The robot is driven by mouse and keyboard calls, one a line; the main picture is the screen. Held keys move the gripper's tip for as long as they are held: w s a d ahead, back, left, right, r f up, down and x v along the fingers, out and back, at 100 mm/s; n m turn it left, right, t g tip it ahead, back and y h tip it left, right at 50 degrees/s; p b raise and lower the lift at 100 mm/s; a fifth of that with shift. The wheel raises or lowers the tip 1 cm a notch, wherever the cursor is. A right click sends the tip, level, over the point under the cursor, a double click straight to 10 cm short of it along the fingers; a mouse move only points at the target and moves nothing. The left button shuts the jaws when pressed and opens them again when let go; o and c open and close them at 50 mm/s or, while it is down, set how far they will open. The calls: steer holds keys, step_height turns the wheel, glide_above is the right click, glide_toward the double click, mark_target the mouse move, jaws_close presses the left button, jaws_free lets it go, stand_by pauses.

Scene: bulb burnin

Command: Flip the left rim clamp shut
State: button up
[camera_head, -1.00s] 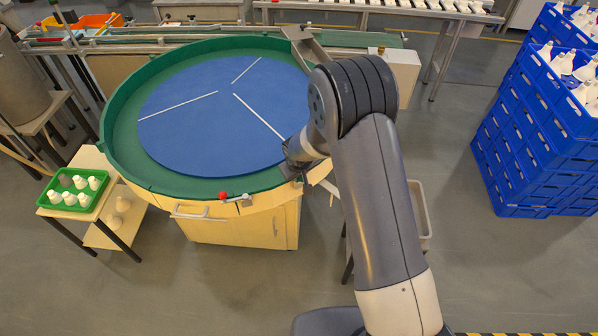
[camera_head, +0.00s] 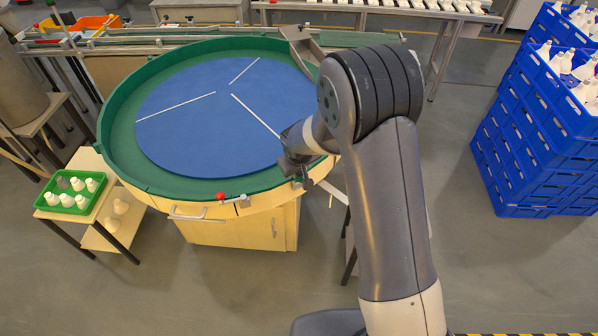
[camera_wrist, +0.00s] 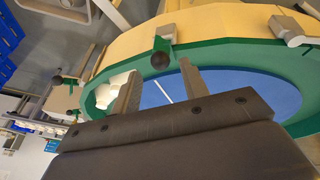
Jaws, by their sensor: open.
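The left rim clamp is on the near rim of the round table. Its lever with a red ball knob (camera_head: 221,196) points left along the rim from its bracket (camera_head: 244,201). In the wrist view, a grey bracket (camera_wrist: 290,28) at upper right appears to be this clamp; its knob is not visible there. A second clamp with a dark ball knob (camera_wrist: 160,60) shows just beyond my fingertips. My gripper (camera_wrist: 158,85) is open and empty. In the head view it is over the near right rim, right of the red knob, partly hidden by my wrist.
The table has a green rim (camera_head: 115,135) and blue disc (camera_head: 200,135). A drawer handle (camera_head: 187,214) sticks out below the rim. A green tray of white bulbs (camera_head: 90,208) stands at left. Blue crates (camera_head: 530,140) stack at right. The floor in front is clear.

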mark_target(299, 173)
steer(key=v, duration=0.6)
steer(key=shift+b, duration=0.45)
steer(key=shift+r, duration=0.1)
steer(key=shift+p+x, duration=1.05)
steer(key=shift+x, duration=4.4)
steer(key=shift+s, duration=0.15)
